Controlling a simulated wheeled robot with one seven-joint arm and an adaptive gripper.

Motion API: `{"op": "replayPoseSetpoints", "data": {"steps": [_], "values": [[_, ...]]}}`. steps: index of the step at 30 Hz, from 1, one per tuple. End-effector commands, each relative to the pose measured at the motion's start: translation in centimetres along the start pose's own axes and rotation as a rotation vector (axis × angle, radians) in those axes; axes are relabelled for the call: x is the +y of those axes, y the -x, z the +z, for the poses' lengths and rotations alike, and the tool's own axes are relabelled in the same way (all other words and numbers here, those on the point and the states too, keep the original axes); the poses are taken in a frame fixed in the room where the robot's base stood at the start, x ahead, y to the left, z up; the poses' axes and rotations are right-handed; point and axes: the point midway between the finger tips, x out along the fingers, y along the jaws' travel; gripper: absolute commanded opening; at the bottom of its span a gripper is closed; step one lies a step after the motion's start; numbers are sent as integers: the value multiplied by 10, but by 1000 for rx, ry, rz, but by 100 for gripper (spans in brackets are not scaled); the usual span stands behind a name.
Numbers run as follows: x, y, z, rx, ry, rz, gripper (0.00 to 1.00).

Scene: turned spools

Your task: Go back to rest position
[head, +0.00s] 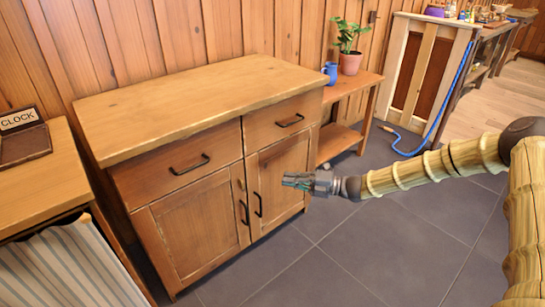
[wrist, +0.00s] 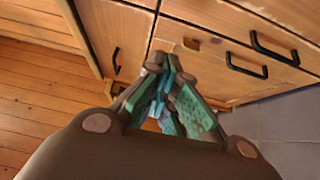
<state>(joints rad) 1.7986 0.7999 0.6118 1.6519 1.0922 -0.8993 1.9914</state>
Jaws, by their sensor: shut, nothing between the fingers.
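My gripper (head: 297,181) is at the end of my arm, which reaches in from the right in the head view. It is in front of the wooden cabinet (head: 165,191), near the right door, and looks empty. In the wrist view my gripper (wrist: 170,100) shows its green-padded fingers drawn together, with nothing held between them. The cabinet front with black handles also shows in the wrist view (wrist: 190,65). The cabinet's two drawers and two doors look closed in the head view.
The cabinet top (head: 200,95) is bare. A low side table (head: 350,84) holds a potted plant (head: 350,62) and a blue mug (head: 330,73). A blue hose (head: 440,115) hangs at the back right. A counter (head: 50,182) stands at left. The tiled floor (head: 370,235) is clear.

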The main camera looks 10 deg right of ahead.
Motion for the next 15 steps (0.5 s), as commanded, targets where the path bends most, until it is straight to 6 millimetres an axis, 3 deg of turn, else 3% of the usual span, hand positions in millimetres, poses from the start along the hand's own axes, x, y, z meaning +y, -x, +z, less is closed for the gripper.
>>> {"op": "replayPoseSetpoints", "data": {"steps": [4, 7, 11, 15], "values": [[-5, -3, -5, 10, 10, -14, 0], [-23, -11, -23, 43, 51, -65, 0], [-67, -25, -69, 136, 165, -187, 0], [-122, -30, -130, 280, 335, -330, 0]]}}
